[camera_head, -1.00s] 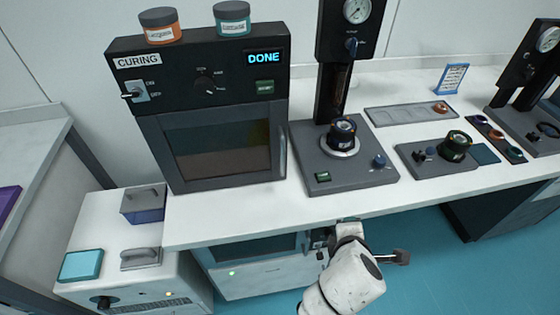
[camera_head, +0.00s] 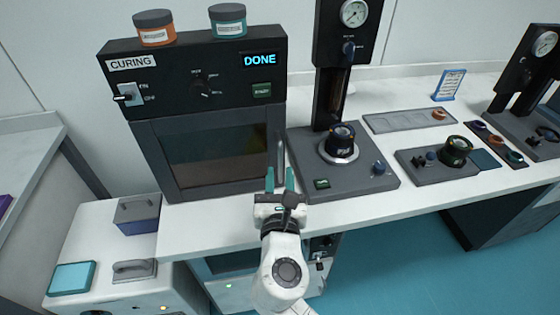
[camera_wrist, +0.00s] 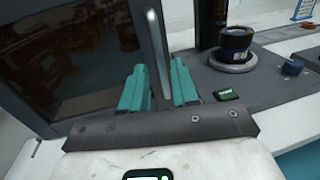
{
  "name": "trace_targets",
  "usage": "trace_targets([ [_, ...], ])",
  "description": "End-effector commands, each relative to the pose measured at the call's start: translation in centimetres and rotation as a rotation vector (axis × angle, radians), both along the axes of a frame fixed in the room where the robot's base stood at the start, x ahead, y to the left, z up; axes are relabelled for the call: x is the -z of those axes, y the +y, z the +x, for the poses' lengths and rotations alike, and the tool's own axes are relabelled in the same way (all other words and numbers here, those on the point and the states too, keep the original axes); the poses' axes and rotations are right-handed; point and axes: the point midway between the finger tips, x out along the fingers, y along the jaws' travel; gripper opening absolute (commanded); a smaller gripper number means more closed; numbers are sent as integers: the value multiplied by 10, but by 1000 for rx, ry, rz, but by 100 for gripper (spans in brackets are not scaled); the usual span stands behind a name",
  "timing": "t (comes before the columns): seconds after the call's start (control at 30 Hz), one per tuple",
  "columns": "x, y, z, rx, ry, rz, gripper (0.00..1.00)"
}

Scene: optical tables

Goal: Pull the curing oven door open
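The curing oven (camera_head: 197,110) stands on the white bench at the left, with a lit "DONE" display. Its dark glass door (camera_head: 215,157) is shut. The upright bar handle (camera_head: 281,150) is at the door's right edge; it also shows in the wrist view (camera_wrist: 157,50). My gripper (camera_head: 279,180) is in front of the handle's lower end. Its two teal fingers are apart, one on each side of the handle's line in the wrist view (camera_wrist: 160,82). I cannot tell whether the handle's lower end lies between the fingertips, and no grip on it shows.
A press (camera_head: 345,170) with a dark base stands close right of the oven. Two jars, one orange-banded (camera_head: 155,28) and one teal (camera_head: 228,20), sit on the oven's top. A narrow strip of white bench (camera_head: 215,212) is clear before the door.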

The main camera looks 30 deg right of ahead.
Motion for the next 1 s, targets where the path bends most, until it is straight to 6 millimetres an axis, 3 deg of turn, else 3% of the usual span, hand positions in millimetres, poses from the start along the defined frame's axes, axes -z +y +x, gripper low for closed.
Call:
trace_targets([
  [0.1, -1, -10, 18, 2, -1, 2, 30],
  [0.3, 0, -21, 37, 2, 0, 1, 30],
  [0.7, 0, -23, 42, 0, 0, 2, 29],
  [1.0, 0, -23, 41, 0, -1, 3, 0],
])
